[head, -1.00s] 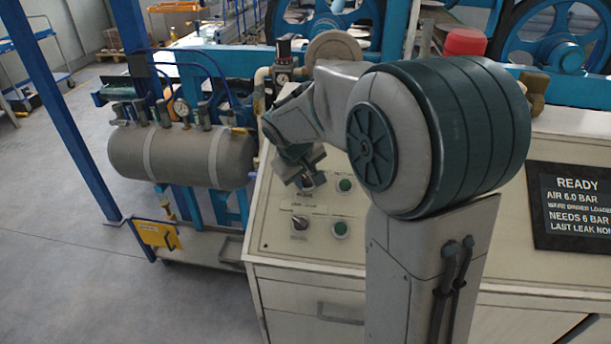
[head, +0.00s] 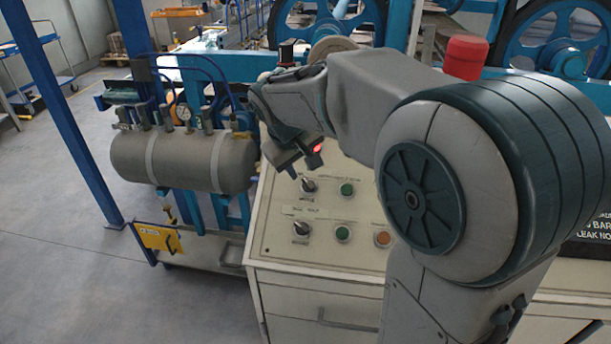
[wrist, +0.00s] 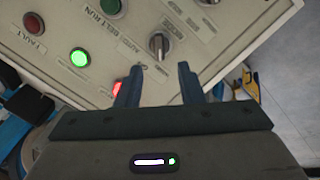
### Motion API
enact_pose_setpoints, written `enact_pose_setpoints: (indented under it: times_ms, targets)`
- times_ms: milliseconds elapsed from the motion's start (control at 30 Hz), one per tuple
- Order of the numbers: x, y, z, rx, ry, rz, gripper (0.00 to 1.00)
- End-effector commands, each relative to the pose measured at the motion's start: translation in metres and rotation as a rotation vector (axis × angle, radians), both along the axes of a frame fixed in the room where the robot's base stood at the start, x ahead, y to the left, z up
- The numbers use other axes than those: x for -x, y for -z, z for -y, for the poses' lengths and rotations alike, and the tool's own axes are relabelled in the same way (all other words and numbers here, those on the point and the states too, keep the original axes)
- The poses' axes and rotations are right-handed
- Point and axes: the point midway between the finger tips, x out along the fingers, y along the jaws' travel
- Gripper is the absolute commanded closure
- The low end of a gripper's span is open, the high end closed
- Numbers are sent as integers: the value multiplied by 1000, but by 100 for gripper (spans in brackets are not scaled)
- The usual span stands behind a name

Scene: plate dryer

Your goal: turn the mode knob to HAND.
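The control panel has two knobs with dark grips. The upper knob (head: 308,185) also shows in the wrist view (wrist: 158,45), just beyond my fingertips, its grip nearly upright there. A label beside it seems to include "AUTO". The lower knob (head: 300,228) shows partly at the wrist view's top edge (wrist: 208,2).
Green buttons (head: 346,189) and an orange button (head: 383,238) sit right of the knobs. A lit red lamp (wrist: 118,88) is by one finger, and a lit green lamp (wrist: 79,57) is farther left. A grey tank (head: 180,160) stands left of the panel.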

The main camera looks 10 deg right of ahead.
Motion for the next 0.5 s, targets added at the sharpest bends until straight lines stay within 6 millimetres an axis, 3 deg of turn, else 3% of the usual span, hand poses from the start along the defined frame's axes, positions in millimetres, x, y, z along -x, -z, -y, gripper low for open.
enact_pose_setpoints:
  times_ms: [200, 500]
  targets:
    - [15, -38, -11, -1, 0, 2, 65]
    - [22, -54, -15, -1, 0, -1, 65]
